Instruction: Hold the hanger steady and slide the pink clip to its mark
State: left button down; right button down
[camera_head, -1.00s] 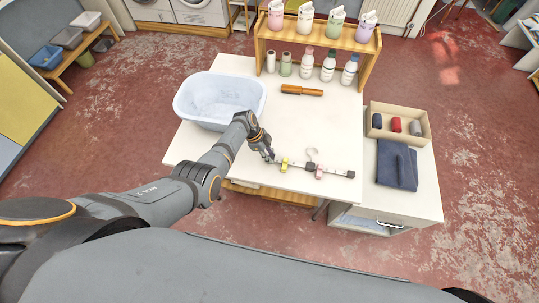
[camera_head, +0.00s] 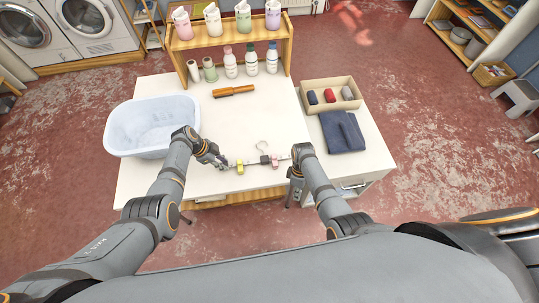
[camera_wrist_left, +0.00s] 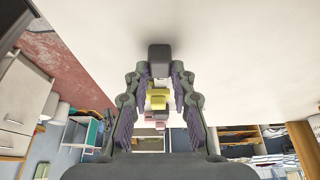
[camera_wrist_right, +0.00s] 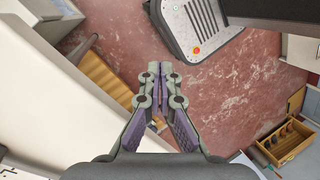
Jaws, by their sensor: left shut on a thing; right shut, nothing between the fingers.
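The hanger (camera_head: 252,162) lies along the front of the white table, its hook (camera_head: 262,147) toward the back. A yellow clip (camera_head: 240,168) sits left of its dark centre block (camera_head: 265,159), and the pink clip (camera_head: 275,162) just right of it. My left gripper (camera_head: 221,163) is shut on the hanger's left end; the left wrist view shows the dark end (camera_wrist_left: 159,56) between the fingers, with the yellow clip (camera_wrist_left: 158,98) and pink clip (camera_wrist_left: 158,117) beyond. My right gripper (camera_wrist_right: 161,72) is shut and empty by the table's front right edge. The mark cannot be made out.
A pale blue tub (camera_head: 150,122) stands at the left of the table. A brown-handled tool (camera_head: 233,91) lies behind the hanger. A bottle shelf (camera_head: 228,40) stands at the back. A box of rolls (camera_head: 333,82) and a folded dark cloth (camera_head: 342,132) lie to the right.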

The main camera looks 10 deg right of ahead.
jog(key=w+a+r+n, duration=0.2)
jog(key=w+r, duration=0.1)
jog(key=r, duration=0.2)
notch_tip(320, 180, up, 11)
jog(key=n+t+y, duration=0.3)
jog(key=n+t, duration=0.1)
jog(key=n, duration=0.1)
send_over(267, 160)
jog(key=x, duration=0.9)
jog(key=shift+s+d+f, duration=0.1)
jog(key=shift+f, duration=0.05)
jog(key=d, duration=0.3)
jog(key=shift+f, duration=0.3)
jog(key=shift+d, duration=0.5)
jog(key=d, duration=0.6)
jog(key=shift+d, duration=0.25)
jog(key=shift+a, duration=0.1)
